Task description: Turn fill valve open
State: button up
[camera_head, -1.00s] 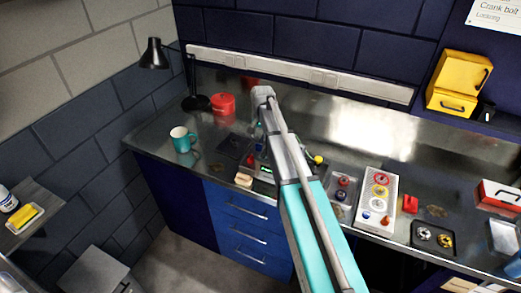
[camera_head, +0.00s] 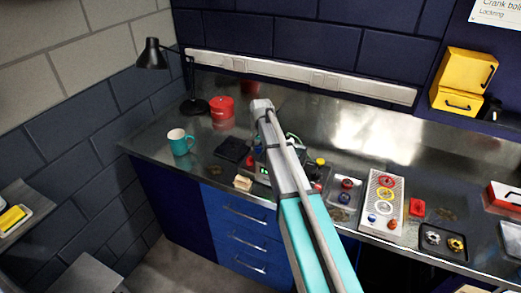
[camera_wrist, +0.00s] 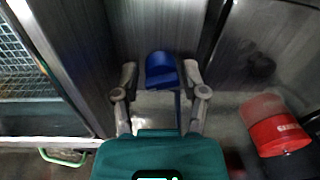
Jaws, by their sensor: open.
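In the wrist view a blue rounded part (camera_wrist: 161,70) stands between the two fingers of my gripper (camera_wrist: 160,76). The fingers are apart, with a gap on each side of the blue part. I cannot tell for sure whether it is the fill valve. In the head view my arm covers my gripper and much of a small bench device (camera_head: 262,172) with a green display.
A red can (camera_head: 222,107) also shows in the wrist view (camera_wrist: 278,130), right of my gripper. A teal mug (camera_head: 180,142), black lamp (camera_head: 152,55) and dark pad (camera_head: 233,150) are on the left. A grey panel with coloured rings (camera_head: 382,200) and trays fill the right.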

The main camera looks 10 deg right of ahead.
grip_shut()
dwell(0.3)
jog(key=shift+n, duration=0.6)
grip_release()
jog(key=shift+r, duration=0.15)
